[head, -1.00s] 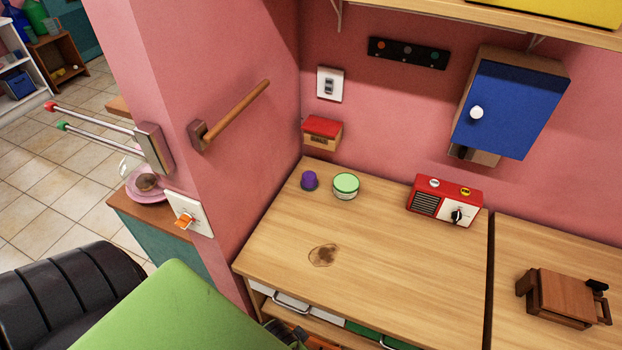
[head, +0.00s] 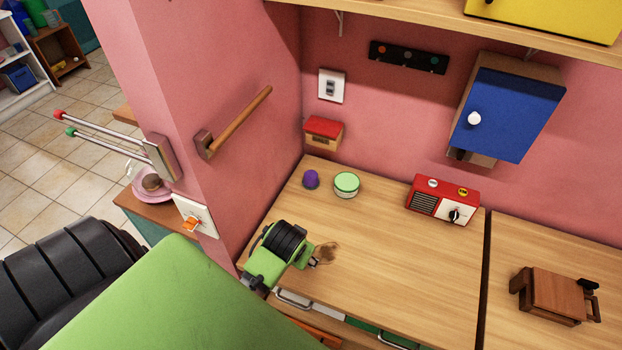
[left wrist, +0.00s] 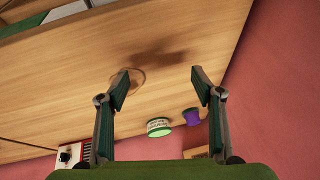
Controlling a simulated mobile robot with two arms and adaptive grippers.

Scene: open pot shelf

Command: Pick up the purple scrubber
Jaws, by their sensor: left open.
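The purple scrubber (head: 311,178) stands on the wooden counter near the back left corner, by the pink wall. It also shows in the left wrist view (left wrist: 191,116), just beyond my right-hand finger there. A round green-lidded tin (head: 346,185) stands just right of it. My left gripper (head: 315,262) is over the counter's front left part, nearer the front edge than the scrubber. In the left wrist view its two fingers (left wrist: 158,78) are spread wide with nothing between them. My right gripper is not in view.
A dark round stain (head: 328,252) marks the counter (head: 400,270). A red radio (head: 443,201) stands at the back right. A wooden rod (head: 240,120) sticks out from the left wall. A blue cabinet (head: 507,115) hangs above. The middle of the counter is clear.

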